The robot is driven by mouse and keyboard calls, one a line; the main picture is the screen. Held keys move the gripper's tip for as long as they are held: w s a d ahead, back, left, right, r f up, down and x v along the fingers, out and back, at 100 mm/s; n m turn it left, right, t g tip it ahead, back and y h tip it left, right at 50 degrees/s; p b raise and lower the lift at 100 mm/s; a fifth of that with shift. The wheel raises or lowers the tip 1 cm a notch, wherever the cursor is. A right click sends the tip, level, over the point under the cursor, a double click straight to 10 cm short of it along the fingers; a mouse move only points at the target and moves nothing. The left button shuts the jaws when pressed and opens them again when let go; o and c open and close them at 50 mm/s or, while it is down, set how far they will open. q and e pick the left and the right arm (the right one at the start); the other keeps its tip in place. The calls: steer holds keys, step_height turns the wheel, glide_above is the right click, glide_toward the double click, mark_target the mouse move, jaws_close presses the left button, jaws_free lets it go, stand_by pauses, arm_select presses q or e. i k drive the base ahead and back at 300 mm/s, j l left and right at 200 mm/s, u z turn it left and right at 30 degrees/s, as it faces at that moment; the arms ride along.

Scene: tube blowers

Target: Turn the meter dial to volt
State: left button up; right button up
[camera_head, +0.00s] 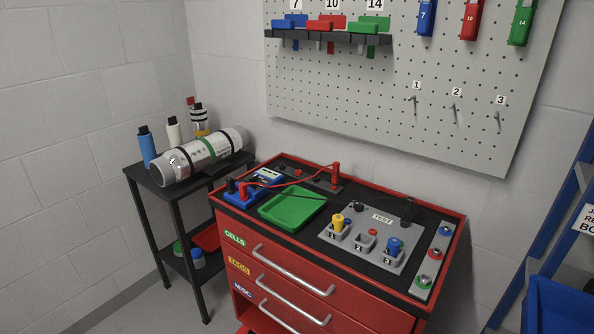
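A blue device that looks like the meter (243,196) lies at the back left of the red cabinet's black top. Black and red plugs stand on it, and a lighter panel (268,175) shows at its back right. The dial and its setting are too small to make out. A red lead (300,180) runs from this area to a red probe (336,173) standing upright at the back. A dark lead runs right, over the green tray. Neither of my grippers is in view.
A green tray (292,208) lies just right of the meter. A grey TEST panel (362,240) with yellow and blue cells is further right. The red cabinet (285,262) has a raised rim. A black side table (163,189) holds a silver cylinder (203,157) and bottles. A pegboard (440,70) hangs behind.

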mark_target(254, 178)
steer(key=i+j+z, duration=0.1)
steer(key=j+z, duration=0.15)
steer(key=z, duration=0.2)
steer(key=i+j+z, duration=0.1)
steer(key=j+z, duration=0.15)
steer(key=z, duration=0.2)
steer(key=j+z, duration=0.25)
steer(key=z, duration=0.2)
steer(key=j+z, duration=0.4)
steer(key=l, duration=0.1)
